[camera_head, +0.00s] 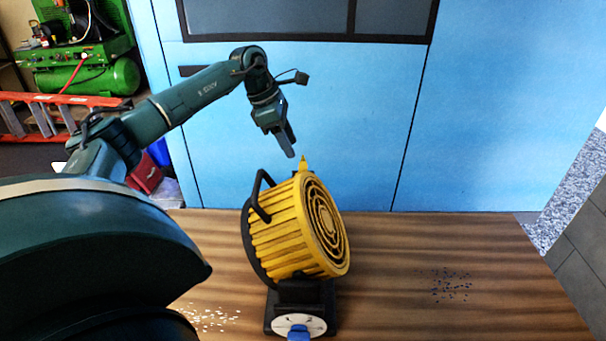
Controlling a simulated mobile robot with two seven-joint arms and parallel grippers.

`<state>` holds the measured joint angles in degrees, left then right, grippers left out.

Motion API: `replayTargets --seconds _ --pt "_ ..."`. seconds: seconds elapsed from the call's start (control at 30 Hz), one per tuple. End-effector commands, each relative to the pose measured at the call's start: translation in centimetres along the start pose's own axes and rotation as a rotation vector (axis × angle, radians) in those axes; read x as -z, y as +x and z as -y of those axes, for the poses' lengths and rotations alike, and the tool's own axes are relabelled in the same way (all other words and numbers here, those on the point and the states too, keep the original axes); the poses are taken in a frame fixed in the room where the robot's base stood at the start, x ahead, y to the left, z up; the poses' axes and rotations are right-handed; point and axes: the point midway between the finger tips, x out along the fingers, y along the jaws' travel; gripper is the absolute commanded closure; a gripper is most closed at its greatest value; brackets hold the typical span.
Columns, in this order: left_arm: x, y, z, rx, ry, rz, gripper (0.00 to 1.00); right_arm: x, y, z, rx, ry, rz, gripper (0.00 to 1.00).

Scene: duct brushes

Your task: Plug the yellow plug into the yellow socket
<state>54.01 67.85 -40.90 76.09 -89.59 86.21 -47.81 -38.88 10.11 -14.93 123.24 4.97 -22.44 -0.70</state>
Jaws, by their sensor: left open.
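My left gripper (288,146) hangs above the table, pointing down, open and empty. Its fingertips are just above and left of a small yellow pointed piece (304,164) at the top of a ribbed yellow drum-shaped unit (285,232). I cannot tell whether this piece is the yellow plug or a part of the unit. The unit has a round grille facing right and a black handle. No yellow socket can be made out. My right gripper is not in view.
The unit stands on a black base with a white dial (285,322) and blue knob (298,334), on a wooden table (400,260). White bits (212,319) and dark blue bits (450,286) lie on the table. The right side is otherwise clear. A blue wall (340,100) stands behind.

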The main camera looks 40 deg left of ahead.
Motion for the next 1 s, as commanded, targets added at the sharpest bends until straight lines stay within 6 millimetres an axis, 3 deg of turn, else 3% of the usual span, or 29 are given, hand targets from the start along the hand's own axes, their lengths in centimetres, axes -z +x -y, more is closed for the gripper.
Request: replayTargets --seconds 0.2,0.63,1.0 --pt "0.0 2.8 0.0 0.001 0.0 0.001 0.56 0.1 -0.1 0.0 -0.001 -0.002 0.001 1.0" --pt "-0.1 3.5 0.0 0.002 0.0 0.0 0.56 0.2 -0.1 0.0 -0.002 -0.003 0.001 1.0" --pt "-0.3 8.1 0.0 0.0 0.0 0.0 0.56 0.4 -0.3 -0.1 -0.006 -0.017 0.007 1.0"
